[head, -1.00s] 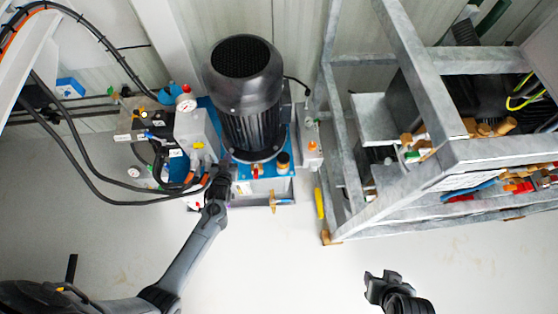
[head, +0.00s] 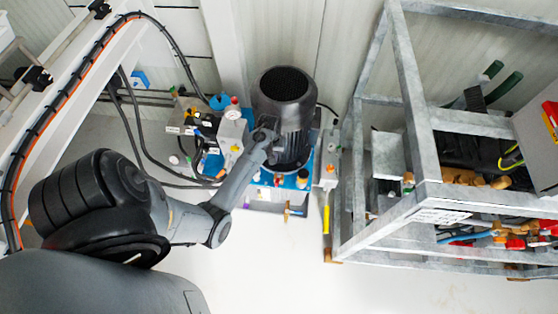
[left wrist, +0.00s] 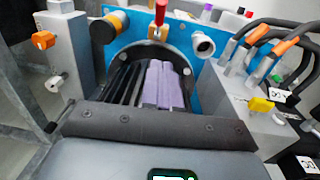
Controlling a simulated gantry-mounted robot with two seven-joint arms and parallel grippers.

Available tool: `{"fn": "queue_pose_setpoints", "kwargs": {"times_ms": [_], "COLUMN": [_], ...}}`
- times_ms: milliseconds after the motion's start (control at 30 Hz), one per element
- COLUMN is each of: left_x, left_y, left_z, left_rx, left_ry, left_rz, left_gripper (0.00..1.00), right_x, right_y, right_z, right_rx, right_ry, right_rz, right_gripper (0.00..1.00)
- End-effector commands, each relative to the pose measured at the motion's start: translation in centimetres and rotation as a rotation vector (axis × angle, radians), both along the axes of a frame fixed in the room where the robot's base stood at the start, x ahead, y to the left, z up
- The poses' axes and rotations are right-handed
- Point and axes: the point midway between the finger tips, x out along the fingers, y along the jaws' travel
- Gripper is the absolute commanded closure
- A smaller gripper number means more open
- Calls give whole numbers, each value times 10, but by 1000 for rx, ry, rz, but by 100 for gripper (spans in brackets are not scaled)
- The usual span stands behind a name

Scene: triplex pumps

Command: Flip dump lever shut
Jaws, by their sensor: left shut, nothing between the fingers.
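The pump unit has a black motor (head: 287,95) on a blue base (head: 262,195) with a grey block (head: 231,130) at its left. I cannot tell which handle is the dump lever. The left wrist view shows a yellow lever (left wrist: 261,104) on the grey block, a red lever (left wrist: 160,12) beyond the motor and an orange handle (left wrist: 43,40) on a box. The yellow lever also shows small in the head view (head: 235,149). My left gripper (head: 266,136) is shut and empty, beside the motor and right of the grey block. My right gripper is out of view.
Black hoses (head: 137,125) loop left of the unit; hoses with orange fittings (left wrist: 287,46) show in the left wrist view. A galvanized frame (head: 412,95) stands at the right. The floor (head: 270,265) in front is clear.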

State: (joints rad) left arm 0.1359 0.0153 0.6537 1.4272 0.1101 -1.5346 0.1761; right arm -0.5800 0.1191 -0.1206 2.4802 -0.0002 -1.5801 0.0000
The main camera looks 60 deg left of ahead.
Motion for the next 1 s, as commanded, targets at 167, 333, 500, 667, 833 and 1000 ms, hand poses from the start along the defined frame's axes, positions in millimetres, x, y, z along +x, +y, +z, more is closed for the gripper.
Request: {"fn": "queue_pose_setpoints", "kwargs": {"times_ms": [167, 333, 500, 667, 833, 1000], "left_x": [1, 3, 5, -2, -4, -5], "left_y": [-2, -3, -4, -19, -27, -30], "left_z": [-34, -66, -95, -108, -115, -117], "left_rx": [0, 1, 1, 2, 2, 3], "left_ry": [1, 1, 0, 1, 0, 0], "left_rz": [-1, -2, -1, -2, -3, -2], "left_gripper": [100, 100, 100, 100, 100, 100], "right_x": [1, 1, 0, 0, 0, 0], "right_y": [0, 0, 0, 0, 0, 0], "right_z": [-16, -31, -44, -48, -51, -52], "right_rx": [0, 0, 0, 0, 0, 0], "right_ry": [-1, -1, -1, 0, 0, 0], "right_rz": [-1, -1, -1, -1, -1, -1], "right_gripper": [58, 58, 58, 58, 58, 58]}}
